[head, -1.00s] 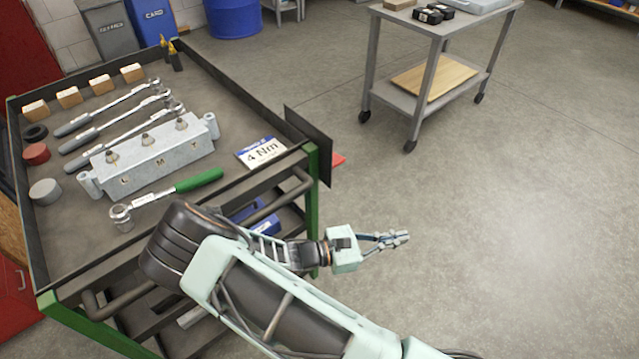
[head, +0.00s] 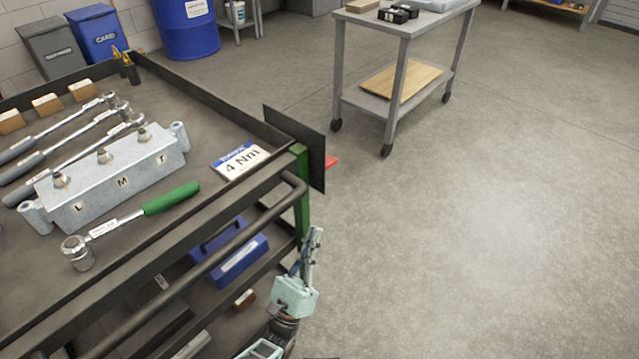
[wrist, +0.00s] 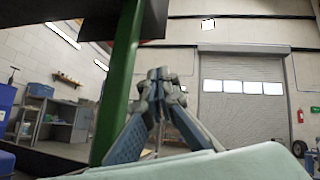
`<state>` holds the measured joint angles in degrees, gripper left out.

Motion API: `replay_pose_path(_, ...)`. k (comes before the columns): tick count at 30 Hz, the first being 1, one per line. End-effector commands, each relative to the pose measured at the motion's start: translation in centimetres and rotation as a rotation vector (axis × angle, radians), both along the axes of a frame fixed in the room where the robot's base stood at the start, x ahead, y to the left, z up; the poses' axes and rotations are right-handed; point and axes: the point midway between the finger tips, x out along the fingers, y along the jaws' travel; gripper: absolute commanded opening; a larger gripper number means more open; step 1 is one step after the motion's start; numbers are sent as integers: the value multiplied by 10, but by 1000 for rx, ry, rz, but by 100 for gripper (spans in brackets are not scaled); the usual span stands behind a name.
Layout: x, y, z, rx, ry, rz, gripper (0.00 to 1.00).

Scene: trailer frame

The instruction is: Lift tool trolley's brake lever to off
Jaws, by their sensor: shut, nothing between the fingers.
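The tool trolley (head: 249,206) fills the left of the head view, with a dark top tray and a green corner post (head: 304,203). A dark upright plate (head: 298,150) stands by that corner. A small red piece (head: 332,162) sticks out past the plate's right side; it may be the brake lever, but most of it is hidden. My gripper (head: 315,236) points upward just right of the green post, below the plate. In the wrist view my gripper's fingertips (wrist: 160,76) are together and empty, beside the green post (wrist: 122,80). I cannot tell whether the gripper touches the post.
On the tray lie a green-handled wrench (head: 130,218), a metal block (head: 115,175) and a "4 Nm" card (head: 240,160). A blue toolbox (head: 232,255) sits on a lower shelf. A grey cart (head: 405,25) stands beyond. The floor at right is clear.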

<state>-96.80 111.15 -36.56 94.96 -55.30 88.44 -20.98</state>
Motion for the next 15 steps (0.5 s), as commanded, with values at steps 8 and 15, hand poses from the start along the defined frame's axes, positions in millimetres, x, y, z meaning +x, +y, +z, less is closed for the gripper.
replay_pose_path(8,1,-1,1,2,2,-2,0)
replay_pose_path(15,20,-8,21,2,-1,-2,0)
